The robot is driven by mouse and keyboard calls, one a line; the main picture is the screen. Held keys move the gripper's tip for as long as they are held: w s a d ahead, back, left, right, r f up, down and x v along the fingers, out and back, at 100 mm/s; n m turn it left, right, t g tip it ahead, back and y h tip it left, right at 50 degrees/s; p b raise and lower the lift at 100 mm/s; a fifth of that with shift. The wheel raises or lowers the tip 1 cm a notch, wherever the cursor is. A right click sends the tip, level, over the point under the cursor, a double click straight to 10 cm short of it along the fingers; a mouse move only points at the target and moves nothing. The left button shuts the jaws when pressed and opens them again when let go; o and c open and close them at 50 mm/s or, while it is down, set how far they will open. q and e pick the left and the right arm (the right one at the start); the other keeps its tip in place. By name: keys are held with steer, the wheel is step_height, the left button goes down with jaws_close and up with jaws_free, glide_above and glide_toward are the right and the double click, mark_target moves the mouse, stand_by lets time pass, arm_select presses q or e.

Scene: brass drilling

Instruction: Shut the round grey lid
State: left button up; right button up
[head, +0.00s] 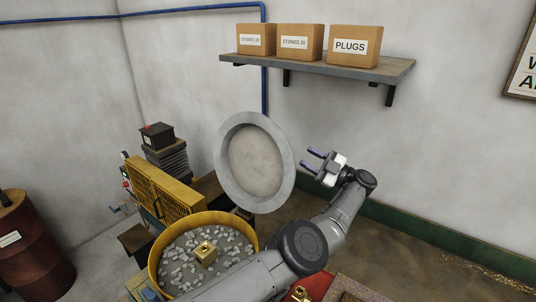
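The round grey lid (254,162) stands open and nearly upright, with a grey rim and a paler inner face. It is behind and above a round yellow tub (154,262) full of small grey stones (184,268), with a brass piece (204,253) lying on them. My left gripper (308,160) is to the right of the lid, near its rim in the picture, with its two purple-tipped fingers apart, pointing left and empty. No contact with the lid shows. My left forearm covers the tub's lower right part. My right gripper is out of view.
A yellow mesh guard (164,196) stands behind the tub. A wall shelf (350,69) with three cardboard boxes is above. A dark red drum (30,245) stands at the left. The floor (420,245) at the right is open, with scattered brass-coloured bits.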

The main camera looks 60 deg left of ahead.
mark_target(270, 140)
arm_select(q)
steer(key=shift+h, duration=0.4)
steer(key=shift+s+d+r+p+x, duration=0.15)
steer(key=shift+p+x, duration=0.75)
steer(key=shift+x, duration=1.3)
steer(key=shift+s+d+r+p+x, duration=0.1)
steer(key=shift+p+x, duration=0.75)
steer(key=shift+x, duration=1.3)
steer(key=shift+s+d+r+p+x, duration=0.15)
steer(key=shift+p+x, duration=0.75)
steer(key=shift+x, duration=1.3)
steer(key=shift+g, duration=0.3)
steer(key=shift+c, duration=0.2)
jaws_close()
